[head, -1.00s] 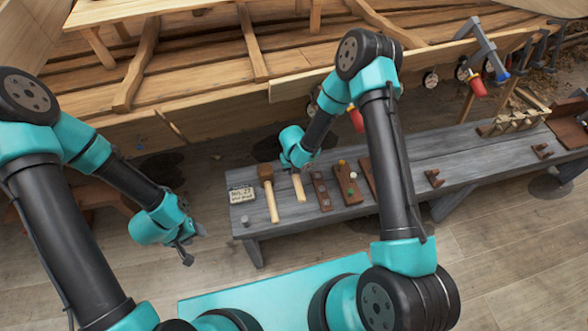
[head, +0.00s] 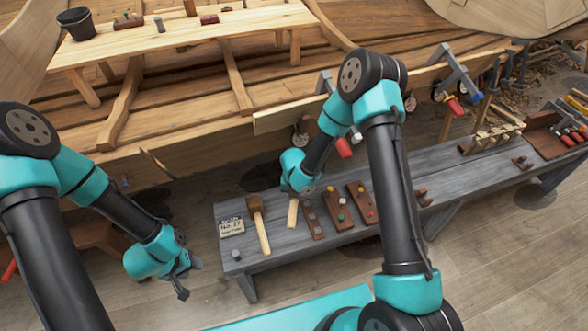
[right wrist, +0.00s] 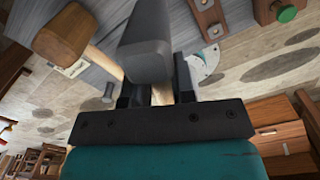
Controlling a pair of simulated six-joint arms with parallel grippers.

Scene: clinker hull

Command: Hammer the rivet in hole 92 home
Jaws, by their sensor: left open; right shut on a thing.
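My right gripper (head: 298,190) is over the left part of the grey bench. In the right wrist view the right gripper (right wrist: 157,84) is shut on a hammer with a grey block head (right wrist: 147,42) and a pale wooden handle. That handle (head: 293,212) shows below the gripper in the head view; whether it still touches the bench is unclear. My left gripper (head: 182,278) is open and empty, left of the bench. The clinker hull (head: 190,118) lies behind. I cannot make out hole 92 or its rivet.
A wooden mallet (head: 259,222) and a written card (head: 231,227) lie on the grey bench (head: 445,168). Brown racks with coloured knobs (head: 337,207) stand right of the hammer. Clamps (head: 452,100) hang on the plank edge. A bucket (head: 76,23) stands on the pale plank table (head: 195,32).

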